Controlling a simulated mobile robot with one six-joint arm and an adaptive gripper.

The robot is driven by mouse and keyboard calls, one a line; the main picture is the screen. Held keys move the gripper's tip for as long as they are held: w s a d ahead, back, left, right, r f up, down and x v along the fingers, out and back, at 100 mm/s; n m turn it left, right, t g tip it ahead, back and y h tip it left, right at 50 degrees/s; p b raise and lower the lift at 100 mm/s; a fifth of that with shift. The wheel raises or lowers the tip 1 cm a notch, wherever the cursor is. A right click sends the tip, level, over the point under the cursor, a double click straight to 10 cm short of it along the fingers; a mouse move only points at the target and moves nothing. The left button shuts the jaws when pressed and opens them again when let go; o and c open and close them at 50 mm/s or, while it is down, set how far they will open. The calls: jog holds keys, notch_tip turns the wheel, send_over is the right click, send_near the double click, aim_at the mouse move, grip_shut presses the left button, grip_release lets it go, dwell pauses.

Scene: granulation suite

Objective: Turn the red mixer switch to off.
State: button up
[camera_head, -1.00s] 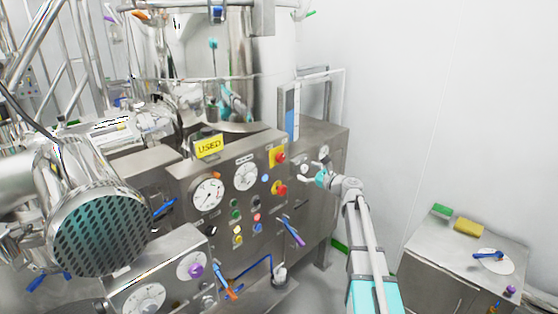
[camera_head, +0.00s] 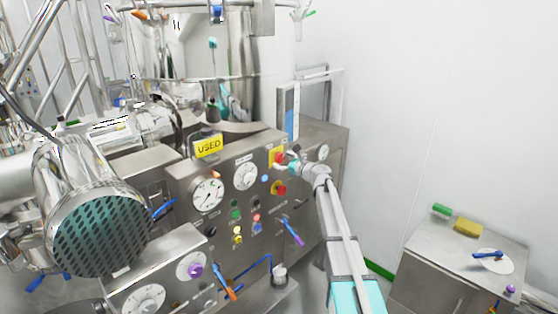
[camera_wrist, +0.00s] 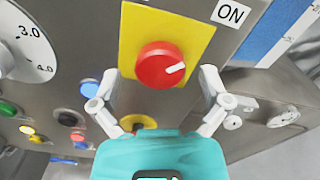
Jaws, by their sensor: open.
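The red mixer switch (camera_wrist: 158,66) is a round red knob on a yellow plate (camera_wrist: 190,33) in the wrist view. Its white pointer mark points right, towards the ON label (camera_wrist: 230,13). My gripper (camera_wrist: 159,76) is open, with one finger to the left and one to the right of the knob, both apart from it in the picture. Whether the fingertips reach around the knob's depth is unclear.
A second red knob (camera_head: 279,188) on yellow sits below on the same panel. Dials, coloured buttons and a yellow USED sign (camera_head: 208,146) are to the left. A steel cabinet (camera_head: 425,250) stands at the right, with clear floor before it.

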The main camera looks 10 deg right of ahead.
jog(key=shift+w+a, duration=0.35)
jog(key=shift+w, duration=0.05)
